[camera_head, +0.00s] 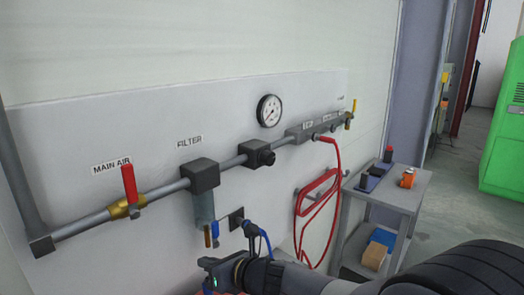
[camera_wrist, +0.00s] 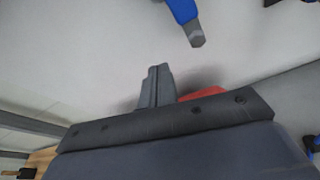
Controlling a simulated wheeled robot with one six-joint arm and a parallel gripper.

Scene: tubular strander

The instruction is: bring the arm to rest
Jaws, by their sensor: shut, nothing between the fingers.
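My arm (camera_head: 310,278) reaches in from the lower right of the head view. My gripper (camera_head: 206,264) is at its end, low in front of the wall panel and below the filter (camera_head: 200,177). In the wrist view, my gripper (camera_wrist: 157,84) shows its two grey fingers pressed together with nothing between them. A blue piece with a grey tip (camera_wrist: 186,20) hangs beyond the fingers, apart from them in the picture. Part of a red thing (camera_wrist: 205,93) shows behind the gripper body, mostly hidden.
The wall carries an air pipe with a red-handled valve (camera_head: 129,187), a gauge (camera_head: 269,110) and a blue drain piece (camera_head: 215,232). A red hose (camera_head: 333,190) hangs right of my gripper. A grey cart (camera_head: 408,196) with small items stands further right. A green cabinet (camera_head: 505,140) stands beyond.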

